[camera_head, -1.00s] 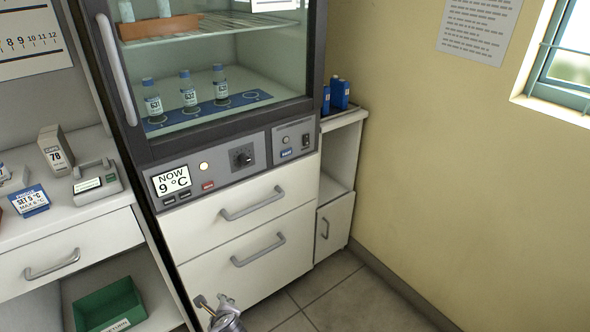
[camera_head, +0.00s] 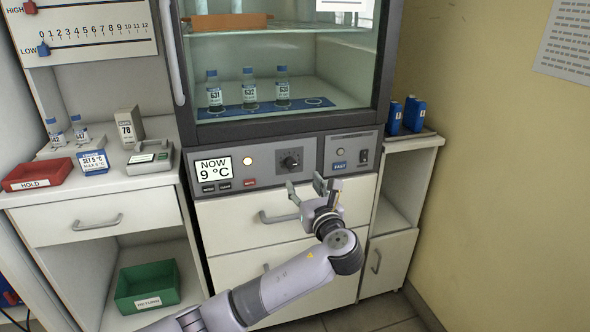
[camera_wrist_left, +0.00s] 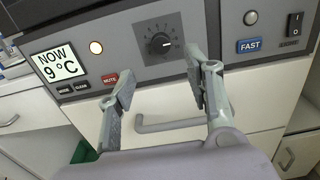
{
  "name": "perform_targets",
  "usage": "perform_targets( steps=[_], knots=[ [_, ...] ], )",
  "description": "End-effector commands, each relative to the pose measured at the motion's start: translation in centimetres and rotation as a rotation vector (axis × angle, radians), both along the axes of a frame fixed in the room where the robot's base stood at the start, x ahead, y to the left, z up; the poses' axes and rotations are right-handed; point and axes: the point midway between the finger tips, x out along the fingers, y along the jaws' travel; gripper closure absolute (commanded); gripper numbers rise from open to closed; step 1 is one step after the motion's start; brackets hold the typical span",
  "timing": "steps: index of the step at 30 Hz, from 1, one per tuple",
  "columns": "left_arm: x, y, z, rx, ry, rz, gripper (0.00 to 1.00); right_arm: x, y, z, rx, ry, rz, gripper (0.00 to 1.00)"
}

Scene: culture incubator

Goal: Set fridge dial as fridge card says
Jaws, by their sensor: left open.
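The fridge dial (camera_head: 290,161) is a dark round knob on the grey control panel, and it also shows in the left wrist view (camera_wrist_left: 159,44) with a ring of scale marks. The display (camera_head: 212,169) beside it reads NOW 9 °C. The fridge card (camera_head: 92,162) is blue and white, stands on the left counter and reads SET 5 °C, MAX 6 °C. My left gripper (camera_head: 307,188) is open and empty, in front of the panel just below and right of the dial. In the left wrist view its fingers (camera_wrist_left: 160,92) spread below the dial, apart from it. My right gripper is not in view.
A red MUTE button (camera_head: 249,182), a blue FAST button (camera_head: 339,166) and a black switch (camera_head: 364,156) share the panel. A drawer handle (camera_head: 280,216) lies below. Bottles stand behind the fridge glass. A red HOLD tray (camera_head: 38,174) is on the left counter.

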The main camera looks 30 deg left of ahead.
Motion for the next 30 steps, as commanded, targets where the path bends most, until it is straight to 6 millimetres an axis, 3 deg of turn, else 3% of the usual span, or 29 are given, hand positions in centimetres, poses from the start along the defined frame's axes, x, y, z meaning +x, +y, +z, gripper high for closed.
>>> perform_targets(
  steps=[9, 15, 28, 30],
  knots=[
    [4.5, 5.3, -0.2, 0.0, 0.0, 0.002, 0.53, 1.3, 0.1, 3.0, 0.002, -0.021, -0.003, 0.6],
    [6.3, 7.3, -0.1, -0.002, 0.001, 0.001, 0.53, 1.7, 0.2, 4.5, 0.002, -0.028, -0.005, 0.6],
    [6.9, 8.1, -0.1, -0.002, 0.001, -0.001, 0.53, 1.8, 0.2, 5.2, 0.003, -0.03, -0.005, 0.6],
    [6.9, 8.1, -0.1, -0.002, 0.001, -0.001, 0.58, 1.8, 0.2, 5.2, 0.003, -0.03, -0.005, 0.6]
  ],
)
